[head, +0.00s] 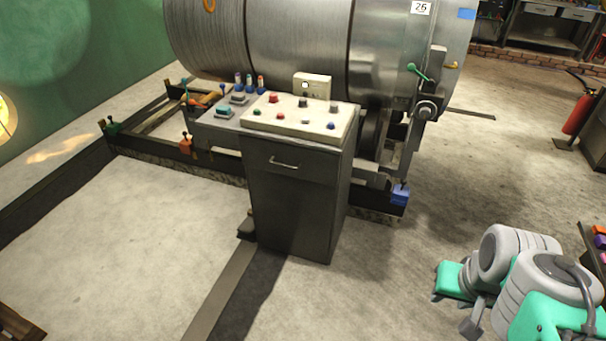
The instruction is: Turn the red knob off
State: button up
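A dark grey cabinet (293,190) with a pale sloped control panel (318,123) on top stands mid-picture in the head view. A red knob (272,98) sits at the panel's back left. A second, flatter red control (281,116) sits nearer the front. I cannot tell which way either is turned. Black or grey knobs (303,103), a blue one (331,126) and a green one (257,112) share the panel.
A large metal drum (300,45) rises behind the panel. A small cream box (312,86) stands at the panel's back edge. Small bottles (249,83) and grey-teal pieces (224,111) are left of it. The concrete floor (150,220) is open at left front.

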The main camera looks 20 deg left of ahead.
aim_at(274, 98)
jog(key=u, duration=0.45)
jog(key=k, duration=0.55)
jog(key=u, duration=1.05)
jog(key=i, duration=0.9)
jog(key=u, duration=0.5)
jog(key=i, duration=2)
jog(key=z, duration=0.65)
jog(key=i, duration=1)
jog(key=z, duration=0.3)
